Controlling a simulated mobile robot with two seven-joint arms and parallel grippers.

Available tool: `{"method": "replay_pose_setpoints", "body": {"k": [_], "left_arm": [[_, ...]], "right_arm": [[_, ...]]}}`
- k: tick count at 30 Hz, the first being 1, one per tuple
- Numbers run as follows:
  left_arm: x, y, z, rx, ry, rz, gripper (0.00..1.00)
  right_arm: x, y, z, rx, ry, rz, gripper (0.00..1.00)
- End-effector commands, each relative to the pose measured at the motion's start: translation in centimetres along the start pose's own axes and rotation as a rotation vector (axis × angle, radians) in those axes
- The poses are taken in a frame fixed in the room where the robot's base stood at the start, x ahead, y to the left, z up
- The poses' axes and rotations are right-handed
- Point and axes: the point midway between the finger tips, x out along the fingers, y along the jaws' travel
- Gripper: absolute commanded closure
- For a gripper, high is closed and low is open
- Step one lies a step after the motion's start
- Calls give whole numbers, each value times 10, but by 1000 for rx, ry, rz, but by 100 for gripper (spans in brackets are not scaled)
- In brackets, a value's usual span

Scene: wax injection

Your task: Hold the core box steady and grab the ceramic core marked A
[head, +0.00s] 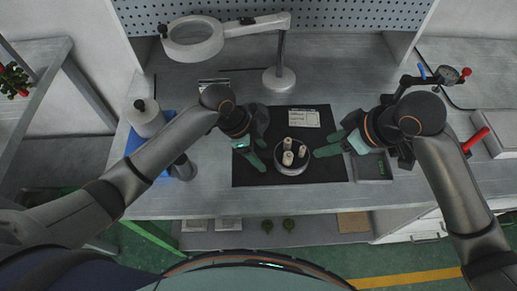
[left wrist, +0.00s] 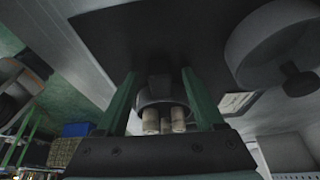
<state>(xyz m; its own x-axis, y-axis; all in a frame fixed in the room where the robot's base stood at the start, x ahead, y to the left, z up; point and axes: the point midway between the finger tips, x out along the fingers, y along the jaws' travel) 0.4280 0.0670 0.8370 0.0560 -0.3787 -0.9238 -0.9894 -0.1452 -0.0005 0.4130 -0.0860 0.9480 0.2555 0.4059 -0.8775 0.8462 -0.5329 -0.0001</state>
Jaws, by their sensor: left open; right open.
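The core box (head: 279,168) is a round, dark-walled container on the black mat, with three pale ceramic cores (head: 302,150) standing in it. No letter on any core can be read. My left gripper (head: 264,155) is open just left of the box, apart from it as far as I can see. In the left wrist view the box (left wrist: 160,97) and the cores (left wrist: 178,120) show beyond and between the open fingers (left wrist: 160,100). My right gripper (head: 325,142) is open and empty to the right of the box, its lower finger pointing towards the rim.
The black mat (head: 250,178) lies on the grey table. A white printed card (head: 304,118) lies behind the box. A magnifier lamp (head: 279,80) stands at the back. A small dark tray (head: 374,168) is right of the mat. A white-topped container (head: 145,118) stands at left.

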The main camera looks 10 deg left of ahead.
Motion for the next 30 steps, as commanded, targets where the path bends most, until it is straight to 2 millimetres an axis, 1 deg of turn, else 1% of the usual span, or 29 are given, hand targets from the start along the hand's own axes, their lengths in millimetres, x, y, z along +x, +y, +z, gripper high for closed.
{"method": "replay_pose_setpoints", "body": {"k": [1,2,20,30], "left_arm": [[0,0,0,0,0,0,30],[0,0,0,0,0,0,32],[0,0,0,-1,0,0,100],[-1,0,0,0,0,0,100]], "right_arm": [[0,0,0,0,0,0,50],[0,0,0,0,0,0,50],[0,0,0,0,0,0,50],[0,0,0,0,0,0,50]]}}
